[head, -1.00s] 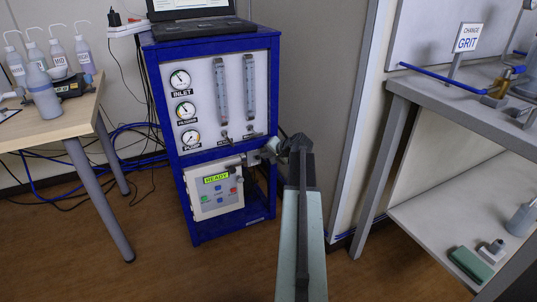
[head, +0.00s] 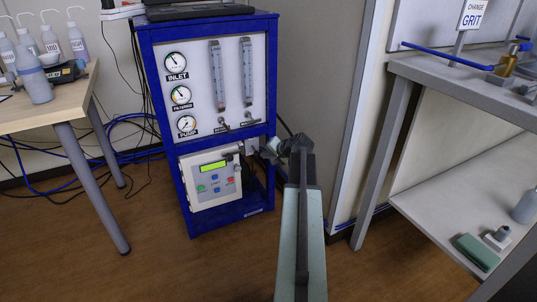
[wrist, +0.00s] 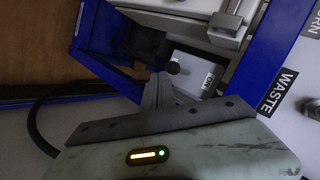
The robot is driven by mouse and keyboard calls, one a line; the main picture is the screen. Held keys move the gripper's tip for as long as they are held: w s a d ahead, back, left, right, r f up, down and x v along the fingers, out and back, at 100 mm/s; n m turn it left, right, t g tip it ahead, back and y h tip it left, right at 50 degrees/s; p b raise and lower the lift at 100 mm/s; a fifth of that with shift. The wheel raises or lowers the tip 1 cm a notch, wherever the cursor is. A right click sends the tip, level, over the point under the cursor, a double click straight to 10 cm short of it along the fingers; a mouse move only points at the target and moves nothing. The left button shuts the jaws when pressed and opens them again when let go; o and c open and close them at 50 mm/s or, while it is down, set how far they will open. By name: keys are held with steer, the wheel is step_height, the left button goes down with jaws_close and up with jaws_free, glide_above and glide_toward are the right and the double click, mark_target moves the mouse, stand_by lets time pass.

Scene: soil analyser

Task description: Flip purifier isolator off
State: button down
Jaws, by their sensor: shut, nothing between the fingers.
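The purifier is a blue-framed rack (head: 158,75) with gauges and flow tubes, left of centre in the head view. Its lower control box (head: 213,205) has a lit yellow-green display (head: 214,167) with no lettering that I can read. My gripper (head: 268,147) is shut and empty at the rack's right side, below the gauge panel. In the wrist view my gripper (wrist: 160,88) points at a dark round-ended lever (wrist: 172,66), touching or very close. Beside it a pale isolator plate (wrist: 208,80) shows the word "ON". The fingertips partly hide the lever's lower part.
A "WASTE" label (wrist: 278,92) and blue frame bars border the gripper in the wrist view. A table with bottles (head: 72,110) stands left of the rack. A grey bench (head: 400,70) stands right. The floor between is clear.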

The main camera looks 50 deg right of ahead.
steer(key=shift+r+p, duration=0.8)
steer(key=shift+p, duration=0.35)
